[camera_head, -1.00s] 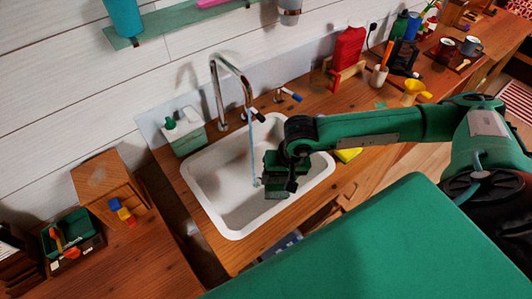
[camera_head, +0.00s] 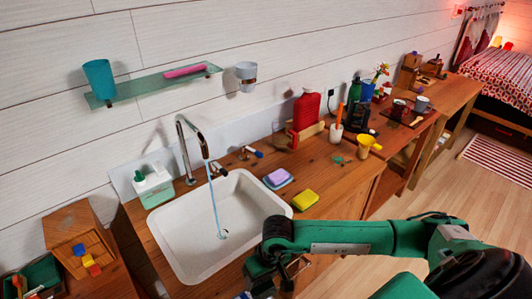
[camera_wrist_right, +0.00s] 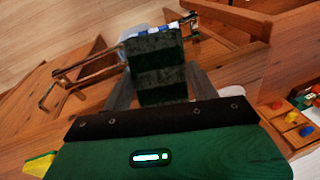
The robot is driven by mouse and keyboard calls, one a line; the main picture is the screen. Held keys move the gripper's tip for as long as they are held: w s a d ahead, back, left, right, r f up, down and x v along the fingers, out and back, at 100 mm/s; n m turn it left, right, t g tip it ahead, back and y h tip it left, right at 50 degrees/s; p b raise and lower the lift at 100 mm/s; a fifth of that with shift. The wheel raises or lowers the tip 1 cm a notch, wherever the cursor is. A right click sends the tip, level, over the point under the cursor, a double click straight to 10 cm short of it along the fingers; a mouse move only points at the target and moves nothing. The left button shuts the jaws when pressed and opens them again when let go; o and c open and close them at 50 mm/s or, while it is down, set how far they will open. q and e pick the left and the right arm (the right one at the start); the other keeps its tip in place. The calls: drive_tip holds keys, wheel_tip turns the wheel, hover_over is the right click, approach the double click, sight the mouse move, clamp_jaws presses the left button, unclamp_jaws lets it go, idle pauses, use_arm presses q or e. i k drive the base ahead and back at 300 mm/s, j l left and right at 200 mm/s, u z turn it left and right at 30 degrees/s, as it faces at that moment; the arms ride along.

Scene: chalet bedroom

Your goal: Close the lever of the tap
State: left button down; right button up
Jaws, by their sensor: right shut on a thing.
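The tap (camera_head: 184,150) is a tall curved chrome spout at the back of the white sink (camera_head: 178,232). A thin stream of water (camera_head: 215,208) runs from it into the basin. Short levers stand to its right: one (camera_head: 217,168) is close to the spout, another (camera_head: 250,152) with a blue tip is farther right. My right gripper (camera_head: 270,275) is low at the counter's front edge, below the sink and well away from the levers. My left gripper is not in view.
A green soap dispenser box (camera_head: 153,187) is left of the tap. A purple and blue sponge (camera_head: 278,178) and a yellow sponge (camera_head: 305,199) lie right of the sink. A metal rail (camera_wrist_right: 85,65) shows near my gripper. A glass shelf (camera_head: 150,86) hangs above.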

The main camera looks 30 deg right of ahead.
sight(244, 147)
drive_tip(key=l, duration=2)
drive_tip(key=i+l, duration=0.1)
drive_tip(key=l, duration=0.25)
drive_tip(key=i+l, duration=0.1)
drive_tip(key=l, duration=0.25)
drive_tip(key=i+l+z, duration=0.1)
drive_tip(key=l, duration=0.25)
drive_tip(key=i+l, duration=0.15)
drive_tip(key=l, duration=0.2)
drive_tip(key=i+l, duration=0.15)
drive_tip(key=l, duration=0.2)
drive_tip(key=k+z, duration=0.05)
